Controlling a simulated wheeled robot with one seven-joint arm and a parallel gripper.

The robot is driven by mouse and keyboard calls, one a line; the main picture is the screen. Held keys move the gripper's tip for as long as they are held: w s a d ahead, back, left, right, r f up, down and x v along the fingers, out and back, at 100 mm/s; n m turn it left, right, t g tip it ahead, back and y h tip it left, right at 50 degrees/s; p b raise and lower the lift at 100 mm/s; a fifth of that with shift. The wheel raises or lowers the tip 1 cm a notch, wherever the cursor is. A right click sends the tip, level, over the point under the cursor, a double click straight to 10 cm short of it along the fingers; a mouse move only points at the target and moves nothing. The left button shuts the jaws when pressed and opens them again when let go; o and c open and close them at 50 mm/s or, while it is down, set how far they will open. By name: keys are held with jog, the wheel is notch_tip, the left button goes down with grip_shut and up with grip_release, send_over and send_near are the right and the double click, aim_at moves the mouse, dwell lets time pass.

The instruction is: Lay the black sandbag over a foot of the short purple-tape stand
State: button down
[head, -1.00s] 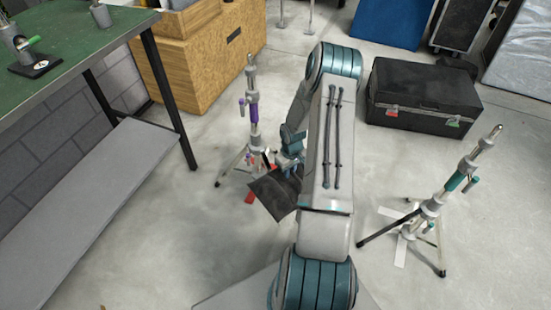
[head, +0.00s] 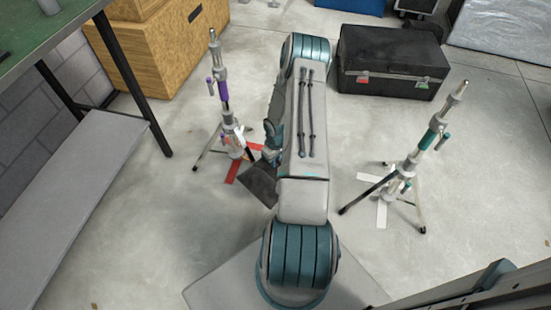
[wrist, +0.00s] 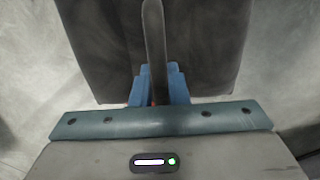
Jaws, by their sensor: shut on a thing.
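The short purple-tape stand (head: 224,90) stands upright at the left of my arm in the head view, over a red floor mark (head: 236,166). The black sandbag (head: 258,184) hangs from my gripper (head: 271,150), just right of and in front of that stand's feet. In the wrist view the sandbag (wrist: 190,55) spreads out beyond the blue fingers (wrist: 158,85), which are shut on its strap. My arm hides part of the sandbag and of the gripper in the head view. I cannot tell whether the bag touches a foot.
A teal-tape stand (head: 428,140) stands to the right over a white floor mark (head: 381,208). A black case (head: 390,55) lies behind. A wooden crate (head: 160,50) and a green-topped table (head: 40,35) with a grey lower shelf (head: 75,200) are at left.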

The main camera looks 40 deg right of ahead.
jog(key=shift+w+f+b, duration=0.1)
jog(key=shift+f+b, duration=2.65)
jog(key=shift+f, duration=1.5)
notch_tip(320, 180, down, 6)
jog(key=b, duration=0.4)
jog(key=shift+b, duration=0.35)
jog(key=c, duration=1.3)
grip_release()
notch_tip(320, 180, up, 14)
jog(key=p, duration=0.5)
jog(key=shift+f, duration=0.1)
